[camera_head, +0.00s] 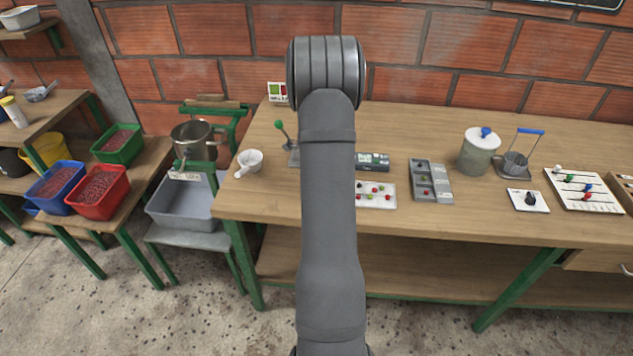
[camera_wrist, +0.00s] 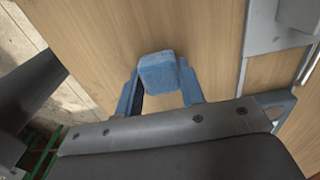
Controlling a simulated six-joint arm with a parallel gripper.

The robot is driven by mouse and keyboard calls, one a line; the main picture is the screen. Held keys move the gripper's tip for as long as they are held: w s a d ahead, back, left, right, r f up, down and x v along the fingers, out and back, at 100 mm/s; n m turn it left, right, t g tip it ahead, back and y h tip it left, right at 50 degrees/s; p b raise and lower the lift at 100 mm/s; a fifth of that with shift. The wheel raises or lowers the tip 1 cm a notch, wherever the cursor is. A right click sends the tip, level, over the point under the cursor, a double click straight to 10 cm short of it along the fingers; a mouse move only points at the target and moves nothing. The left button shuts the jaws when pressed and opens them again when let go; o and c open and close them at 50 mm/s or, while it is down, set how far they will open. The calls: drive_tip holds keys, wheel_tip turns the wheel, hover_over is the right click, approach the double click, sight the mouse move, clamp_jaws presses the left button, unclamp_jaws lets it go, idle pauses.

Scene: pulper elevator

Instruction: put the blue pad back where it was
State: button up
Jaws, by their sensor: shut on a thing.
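The blue pad (camera_wrist: 158,69) is a small rounded block in the wrist view. It sits between the two blue fingers of my gripper (camera_wrist: 159,80), which is shut on it. The wooden tabletop (camera_wrist: 100,30) shows beyond and around the pad. I cannot tell how high the pad is above the wood. In the head view my arm stands in the middle and hides my gripper and the pad.
On the workbench (camera_head: 420,222) stand a white cup (camera_head: 250,160), a tray with small balls (camera_head: 376,203), a grey slotted tray (camera_head: 431,187), a lidded pot (camera_head: 478,158) and a bead board (camera_head: 583,200). A grey edge piece (camera_wrist: 270,25) lies right in the wrist view.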

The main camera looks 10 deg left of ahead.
drive_tip(key=o, duration=0.9)
drive_tip(key=shift+f, duration=0.1)
wheel_tip(320, 180, up, 12)
drive_tip(key=shift+r, duration=0.2)
drive_tip(key=shift+f, duration=0.1)
wheel_tip(320, 180, down, 13)
drive_tip(key=shift+r, duration=2.45)
